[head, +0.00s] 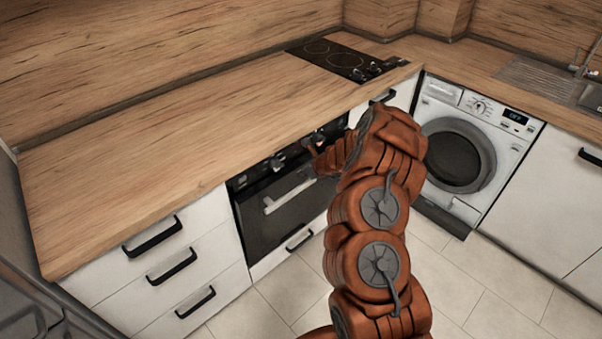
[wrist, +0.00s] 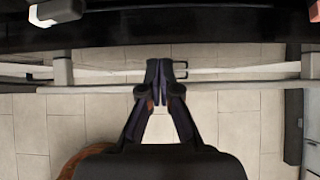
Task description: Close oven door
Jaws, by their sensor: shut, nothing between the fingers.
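The oven (head: 232,188) is built into the counter front, left of my arm. Its dark oven door (head: 272,222) looks upright and about flush with the cabinet; a small gap at its top edge cannot be told. A pale bar handle (head: 290,195) crosses the door, its right part close to my arm. My gripper (head: 312,150) is at the oven's upper right, by the control knobs, partly hidden by my wrist. In the wrist view my gripper (wrist: 160,68) is shut and empty, its tips over a pale horizontal bar. Contact cannot be told.
White drawers (head: 165,260) with black handles stand left of the oven. A washing machine (head: 465,150) is to the right. The wooden counter (head: 180,125) with a black hob (head: 345,60) lies above. The tiled floor (head: 275,305) in front is clear.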

